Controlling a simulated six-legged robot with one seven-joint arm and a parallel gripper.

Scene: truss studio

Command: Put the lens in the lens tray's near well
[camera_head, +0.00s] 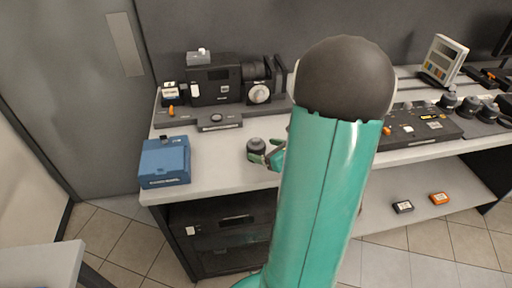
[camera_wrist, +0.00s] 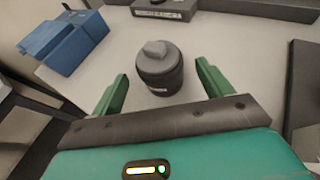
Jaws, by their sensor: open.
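The lens, a short dark grey cylinder with a lighter knob on top (camera_head: 256,146), stands upright on the light counter near its front edge. In the wrist view the lens (camera_wrist: 158,70) stands between and slightly beyond the green fingers. My gripper (camera_head: 267,151) is open and low over the counter beside it; in the wrist view the gripper (camera_wrist: 162,82) shows gaps on both sides of the lens. A dark tray (camera_head: 500,122) at the far right, likely the lens tray, holds several dark round pieces. Its near well cannot be made out.
A blue box (camera_head: 165,161) sits left of the lens. A large black camera (camera_head: 222,82) stands behind on a dark base. A black control panel (camera_head: 425,122) lies right of my arm, which hides the counter's middle. Counter (camera_head: 215,172) around the lens is clear.

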